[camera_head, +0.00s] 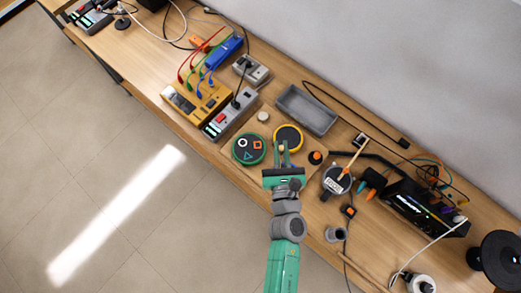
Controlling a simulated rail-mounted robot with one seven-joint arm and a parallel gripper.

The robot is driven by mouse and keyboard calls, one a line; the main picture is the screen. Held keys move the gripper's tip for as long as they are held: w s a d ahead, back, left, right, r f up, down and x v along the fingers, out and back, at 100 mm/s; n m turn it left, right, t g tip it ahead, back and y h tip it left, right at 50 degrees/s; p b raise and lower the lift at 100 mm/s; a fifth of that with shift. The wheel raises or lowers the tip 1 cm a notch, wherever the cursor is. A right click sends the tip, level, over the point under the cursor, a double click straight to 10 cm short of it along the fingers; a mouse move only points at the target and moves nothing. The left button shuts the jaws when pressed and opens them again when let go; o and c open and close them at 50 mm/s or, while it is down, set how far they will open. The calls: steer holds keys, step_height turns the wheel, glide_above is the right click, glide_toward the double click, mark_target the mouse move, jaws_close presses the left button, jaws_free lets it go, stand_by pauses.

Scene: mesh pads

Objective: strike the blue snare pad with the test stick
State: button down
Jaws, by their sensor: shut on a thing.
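My gripper (283,153) is over the front of the bench, its fingers shut on a small tan thing that shows only as a tip. It may be the test stick, but most of it is hidden. Just beyond the fingertips is a round dark pad with a yellow rim (295,131), partly covered by the gripper. I cannot make out a plainly blue pad. I cannot tell whether the held thing touches the yellow-rimmed pad.
A grey tray (306,109) stands behind the pads. An orange knob (315,157) and a round grey device (337,180) with a wooden stick (353,157) across it are at right. A yellow unit (196,99) and a grey unit (230,115) stand left. Cables run behind.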

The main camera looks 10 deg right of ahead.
steer(key=shift+m+h, duration=0.4)
steer(key=shift+h, duration=0.1)
steer(key=d, duration=0.1)
steer(key=w+d+r, duration=0.1)
steer(key=d, duration=0.3)
steer(key=shift+w+r, duration=0.25)
steer(key=shift+w, duration=0.05)
steer(key=shift+f, duration=0.1)
step_height(320, 180, down, 12)
steer(key=r+b, duration=0.1)
steer(key=b, duration=1.1)
step_height(320, 180, up, 7)
steer(key=p, duration=0.7)
steer(key=shift+r, duration=0.2)
steer(key=shift+s, duration=0.1)
